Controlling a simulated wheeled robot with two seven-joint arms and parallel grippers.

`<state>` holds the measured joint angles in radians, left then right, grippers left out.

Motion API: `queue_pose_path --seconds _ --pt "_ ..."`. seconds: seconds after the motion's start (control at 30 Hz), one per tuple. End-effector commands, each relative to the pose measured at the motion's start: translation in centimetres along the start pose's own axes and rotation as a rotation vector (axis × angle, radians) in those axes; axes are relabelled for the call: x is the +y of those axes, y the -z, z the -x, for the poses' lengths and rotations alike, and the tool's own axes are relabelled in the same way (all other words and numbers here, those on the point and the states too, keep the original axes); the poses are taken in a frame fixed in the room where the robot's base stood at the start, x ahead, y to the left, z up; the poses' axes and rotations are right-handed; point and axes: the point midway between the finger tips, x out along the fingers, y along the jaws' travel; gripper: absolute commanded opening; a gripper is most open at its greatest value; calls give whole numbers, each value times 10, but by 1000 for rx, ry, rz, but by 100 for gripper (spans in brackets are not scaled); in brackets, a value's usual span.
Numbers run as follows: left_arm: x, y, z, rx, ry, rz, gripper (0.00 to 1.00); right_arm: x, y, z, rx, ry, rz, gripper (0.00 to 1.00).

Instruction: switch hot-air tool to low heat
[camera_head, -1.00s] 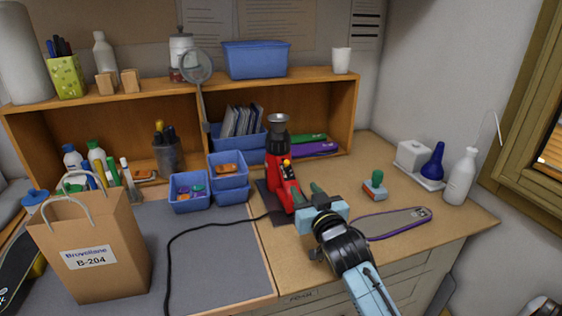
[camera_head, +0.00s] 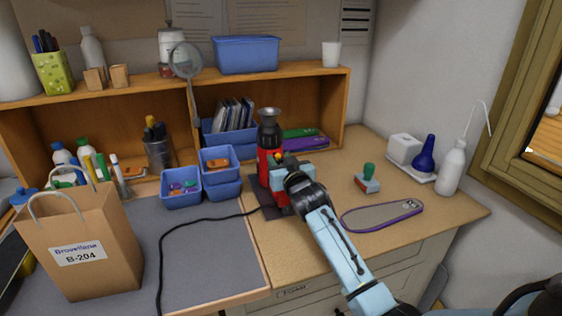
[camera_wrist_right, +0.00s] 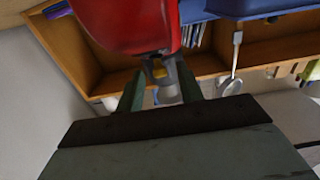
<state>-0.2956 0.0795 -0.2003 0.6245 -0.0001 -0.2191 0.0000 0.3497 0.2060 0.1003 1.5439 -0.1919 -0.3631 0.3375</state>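The red hot-air tool (camera_head: 264,166) stands upright on a dark mat on the right part of the bench, its grey nozzle pointing up. My right gripper (camera_head: 284,168) is right at the tool and hides part of its body. My left gripper is not in view.
A black cord (camera_head: 180,226) runs from the tool across the grey mat. Blue bins (camera_head: 181,198) stand left of the tool. A stamp (camera_head: 368,178) and a purple-edged insole shape (camera_head: 370,220) lie to the right. A paper bag (camera_head: 95,268) stands at left.

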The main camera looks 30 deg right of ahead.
Motion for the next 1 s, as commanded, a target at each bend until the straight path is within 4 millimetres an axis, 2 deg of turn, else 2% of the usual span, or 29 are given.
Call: queue_pose_path --seconds 0.2,0.4,0.5,0.77,1.0 --pt "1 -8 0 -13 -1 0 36 0 0 0 0 0 0 36" --pt "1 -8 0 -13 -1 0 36 0 0 0 0 0 0 9" --pt "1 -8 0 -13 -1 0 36 0 0 0 0 0 0 0" --pt "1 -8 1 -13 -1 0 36 0 0 1 -1 0 0 0" --pt "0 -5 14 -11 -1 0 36 0 -6 14 -2 -1 -1 0"
